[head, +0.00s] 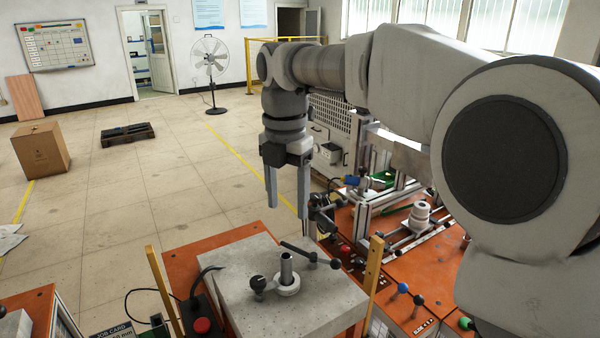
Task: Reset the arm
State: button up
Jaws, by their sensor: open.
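My gripper (287,200) hangs at the end of my arm, pointing down. Its two fingers are apart with nothing between them. It is above and behind a grey block (235,290) that carries a metal post in a round collar (287,279). The gripper does not appear to touch the block or the post. My arm reaches in from the right, and its large links hide much of the right side of the view.
A black-handled lever (310,254) lies across the block's far side. A red button box (202,325) is at its left. Wooden posts (373,265) flank the block. Orange benches with a metal frame (385,225) stand right. Open floor (120,215) lies left.

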jog(key=s+d+f+m+t, duration=0.2)
jog(key=s+d+m, duration=0.8)
jog(key=m, duration=0.5)
jog(key=s+d+f+m+t, duration=0.2)
jog(key=s+d+m, duration=0.8)
jog(key=m, duration=0.5)
jog(key=shift+d+f+m+t, duration=0.3)
jog(key=shift+d+f+t, duration=0.1)
jog(key=shift+d+t, duration=0.25)
